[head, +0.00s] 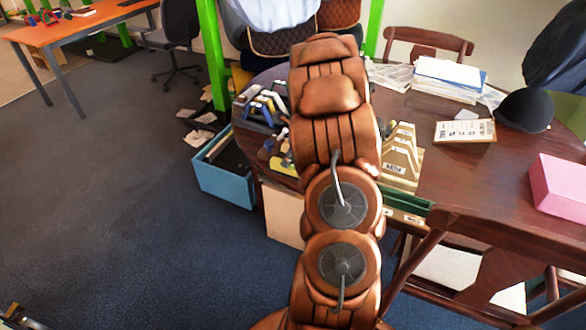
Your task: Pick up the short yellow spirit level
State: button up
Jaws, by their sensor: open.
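A small yellow piece (283,164) lies at the left edge of the dark wooden table (455,165), close beside my arm. It may be the short yellow spirit level, but it is partly hidden and too small to tell. My arm stands in front of the table and covers its middle part. My gripper does not show; it may be behind the arm links.
Several tools (262,105) crowd the table's left side. A tan rack (401,160) stands right of my arm. Papers (448,72), a black hat (524,110) and a pink box (560,187) lie further right. A blue bin (222,182) and a chair (500,250) flank the table.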

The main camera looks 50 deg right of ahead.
aim_at(293, 169)
jog(key=shift+s+p+x, duration=0.1)
jog(key=shift+p+x, duration=0.1)
jog(key=shift+x, duration=0.85)
jog(key=shift+s+p+x, duration=0.15)
jog(key=shift+x, duration=0.9)
jog(key=shift+f, duration=0.1)
grip_shut()
